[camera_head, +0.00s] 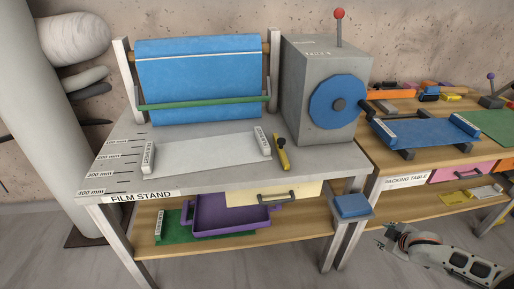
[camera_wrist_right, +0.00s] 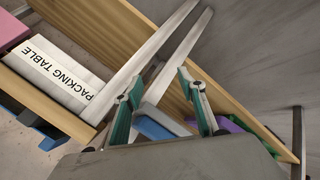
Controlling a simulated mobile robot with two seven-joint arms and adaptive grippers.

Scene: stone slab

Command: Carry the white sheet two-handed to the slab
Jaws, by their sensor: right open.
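The white sheet (camera_head: 207,155) lies flat on the grey top of the film stand (camera_head: 185,183). It has a labelled white bar at its left end (camera_head: 148,157) and another at its right end (camera_head: 262,141). My right gripper (camera_head: 386,240) is low in front of the stand's right side, well apart from the sheet. In the right wrist view its green-padded fingers (camera_wrist_right: 160,80) are spread with nothing between them. My left gripper is out of view. I cannot pick out a slab for certain.
A blue roll (camera_head: 198,80) with a green bar stands behind the sheet. A grey machine (camera_head: 305,85) with a blue wheel is to its right. A yellow-handled tool (camera_head: 282,155) lies beside the sheet. The packing table (camera_head: 405,182) holds a blue sheet (camera_head: 415,132). A blue block (camera_head: 352,206) juts near the stand's front leg.

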